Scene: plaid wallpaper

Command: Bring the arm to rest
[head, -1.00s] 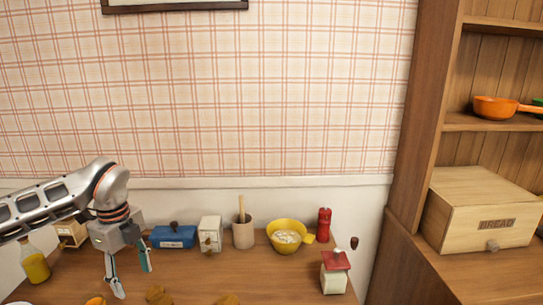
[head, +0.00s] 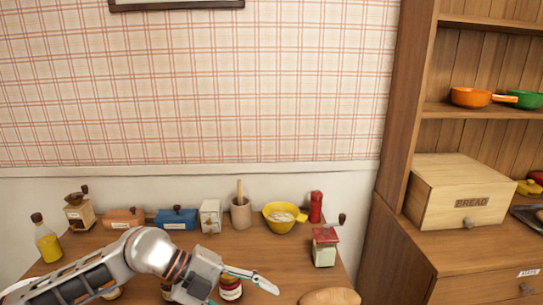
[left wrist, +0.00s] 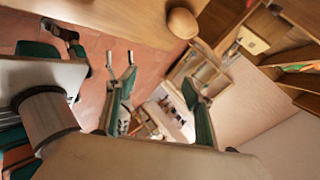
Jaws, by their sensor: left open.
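My left arm comes in from the left in the head view, low over the front of the wooden table (head: 120,228). Its gripper (head: 246,293) has its fingers spread, one pointing right and the other near the bottom edge. In the left wrist view the gripper (left wrist: 160,90) is open, with nothing between its two teal fingers. Below them show a reddish tiled floor (left wrist: 150,58) and furniture at a distance.
Jars (head: 231,289) stand close by the left gripper, partly hidden, and a bread loaf (head: 330,296) lies to its right. A yellow bowl (head: 280,222), red-topped grinder (head: 324,247) and oil bottle (head: 46,242) stand behind. A bread box (head: 460,190) sits on the right cabinet.

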